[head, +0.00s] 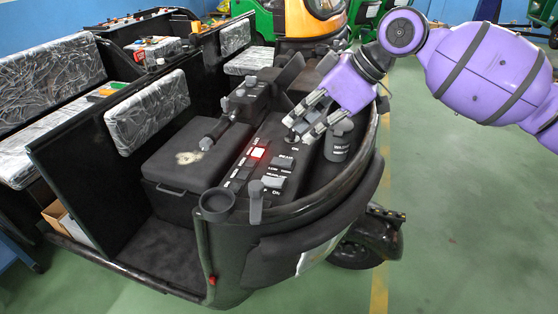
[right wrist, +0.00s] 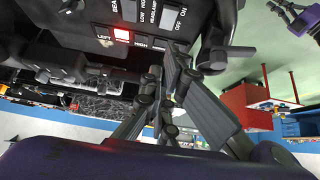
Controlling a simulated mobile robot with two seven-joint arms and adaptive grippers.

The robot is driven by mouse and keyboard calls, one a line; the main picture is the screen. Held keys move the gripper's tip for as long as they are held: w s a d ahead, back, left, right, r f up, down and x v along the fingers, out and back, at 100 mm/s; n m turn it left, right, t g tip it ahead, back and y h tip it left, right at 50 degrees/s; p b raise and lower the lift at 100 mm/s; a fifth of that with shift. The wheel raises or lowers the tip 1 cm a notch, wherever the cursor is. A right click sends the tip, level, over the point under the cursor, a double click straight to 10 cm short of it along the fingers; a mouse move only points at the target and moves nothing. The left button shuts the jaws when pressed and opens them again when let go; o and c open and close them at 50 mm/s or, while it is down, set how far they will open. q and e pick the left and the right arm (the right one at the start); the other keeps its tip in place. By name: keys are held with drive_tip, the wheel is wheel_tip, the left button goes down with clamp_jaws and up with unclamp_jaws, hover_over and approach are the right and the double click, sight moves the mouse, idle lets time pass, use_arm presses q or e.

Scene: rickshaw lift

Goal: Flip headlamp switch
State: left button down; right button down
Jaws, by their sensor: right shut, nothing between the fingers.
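The black dash panel (head: 240,178) carries white-lettered switches, and the headlamp switch is a small pale rocker (head: 272,182) near an ON label. In the right wrist view the headlamp switch (right wrist: 168,18) shows beside OFF and ON lettering. My right gripper (head: 300,128) is shut and empty, above the far right part of the panel, apart from the headlamp switch. Its fingers also show in the right wrist view (right wrist: 176,55), below the lettering. A small purple gripper (right wrist: 288,14), seemingly my left one, shows at the top right edge there; its fingers are too small to judge.
A red light (head: 258,152) glows on the panel. Upright levers (head: 256,200) and a round cup (head: 217,203) stand at the near edge. A black knob (head: 340,140) is close right of my right gripper. The green floor (head: 450,220) at right is clear.

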hover_over(278, 179)
drive_tip(key=f, duration=0.7)
drive_tip(key=shift+a+f, duration=0.25)
drive_tip(key=shift+f, duration=0.15)
drive_tip(key=f, duration=0.3)
drive_tip(key=shift+d+f+p, duration=0.15)
drive_tip(key=shift+d+p, duration=0.1)
drive_tip(key=shift+p, duration=0.15)
drive_tip(key=shift+s+d+f, duration=0.1)
drive_tip(key=shift+f, duration=0.3)
use_arm(q)
drive_tip(key=shift+w+a+r, duration=0.1)
drive_tip(key=shift+w+r, duration=0.2)
drive_tip(key=shift+r, duration=0.2)
drive_tip(key=shift+s, duration=0.1)
use_arm(e)
drive_tip(key=shift+f, duration=0.1)
